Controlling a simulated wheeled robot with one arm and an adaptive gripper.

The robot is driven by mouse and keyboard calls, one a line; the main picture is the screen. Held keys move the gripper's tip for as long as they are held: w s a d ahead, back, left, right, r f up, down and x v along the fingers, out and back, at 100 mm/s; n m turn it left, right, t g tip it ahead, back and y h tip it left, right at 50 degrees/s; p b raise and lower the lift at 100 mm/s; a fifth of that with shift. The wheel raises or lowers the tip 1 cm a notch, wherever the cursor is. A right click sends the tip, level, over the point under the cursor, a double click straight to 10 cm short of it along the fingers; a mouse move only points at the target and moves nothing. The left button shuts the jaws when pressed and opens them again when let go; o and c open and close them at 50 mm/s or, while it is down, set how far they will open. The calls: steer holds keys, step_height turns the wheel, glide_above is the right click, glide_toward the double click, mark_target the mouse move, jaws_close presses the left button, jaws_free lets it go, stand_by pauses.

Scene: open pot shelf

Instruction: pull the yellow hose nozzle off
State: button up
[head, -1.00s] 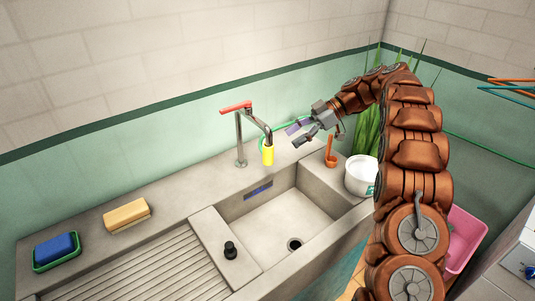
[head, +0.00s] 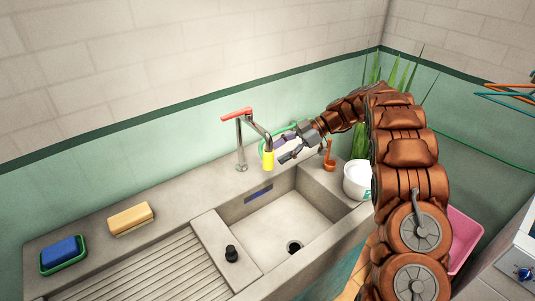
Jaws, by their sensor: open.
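The yellow hose nozzle (head: 268,159) is on the downward end of the grey tap spout (head: 258,131), above the sink basin. The tap has a red lever (head: 237,114) on top and stands behind the basin. My gripper (head: 281,151) is open, just to the right of the nozzle, with its fingers pointing left towards it. One finger lies behind and the other nearer the camera. I cannot tell whether a finger touches the nozzle; nothing appears held.
The basin (head: 287,221) is empty below, with a drain. An orange dipper (head: 329,158) and a white pot (head: 358,180) stand right of my gripper. A black plug (head: 231,254), a yellow sponge (head: 130,218) and a blue sponge (head: 60,250) in a green dish lie left.

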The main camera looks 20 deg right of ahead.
mark_target(270, 157)
steer(key=shift+b+x, duration=2.05)
steer(key=shift+b, duration=1.15)
steer(key=c, duration=0.9)
step_height(270, 157, down, 5)
steer(key=b, duration=0.6)
steer(key=shift+b, duration=0.4)
